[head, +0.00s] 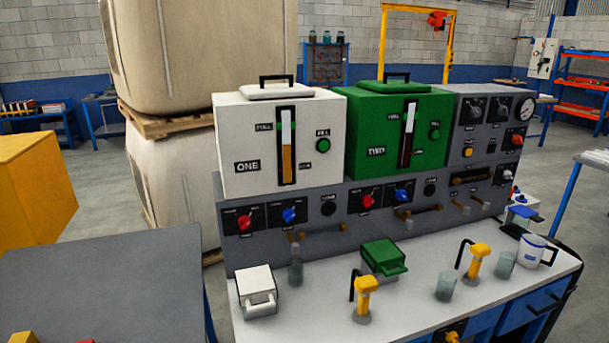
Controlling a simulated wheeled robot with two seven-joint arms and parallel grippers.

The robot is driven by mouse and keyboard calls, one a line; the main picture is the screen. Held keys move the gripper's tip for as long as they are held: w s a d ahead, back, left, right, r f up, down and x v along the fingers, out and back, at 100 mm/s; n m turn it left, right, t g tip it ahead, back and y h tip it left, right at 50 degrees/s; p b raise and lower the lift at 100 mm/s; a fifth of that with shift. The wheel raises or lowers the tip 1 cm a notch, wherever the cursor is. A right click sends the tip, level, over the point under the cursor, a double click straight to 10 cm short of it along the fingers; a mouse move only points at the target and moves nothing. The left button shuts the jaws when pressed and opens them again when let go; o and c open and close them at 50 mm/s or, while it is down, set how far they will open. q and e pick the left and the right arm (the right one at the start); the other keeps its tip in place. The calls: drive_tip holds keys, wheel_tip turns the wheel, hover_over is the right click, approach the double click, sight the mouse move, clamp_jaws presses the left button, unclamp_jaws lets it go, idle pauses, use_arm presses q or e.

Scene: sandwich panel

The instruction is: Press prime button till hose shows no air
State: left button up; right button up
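The grey panel (270,255) stands at the back of a white bench top. It carries round black buttons, one under the white tank (328,208) and one under the green tank (430,189). A yellow button (468,152) sits on the right grey section. Labels are too small to read, so I cannot tell which one is the prime button. A brown tube shows in a dark slot (470,180) at the right; whether it holds air cannot be seen. Other short brown tubes (425,212) run along the panel's lower part. Neither gripper is identifiable in view.
White tank ONE (236,130) and green tank TWO (367,130) stand above the panel. On the bench are a white box (256,283), a green box (382,254), yellow pumps (366,290), glass beakers (445,287) and a mug (531,250). A grey table (110,285) is at left.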

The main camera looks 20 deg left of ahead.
use_arm(q)
clamp_jaws()
idle(1.4)
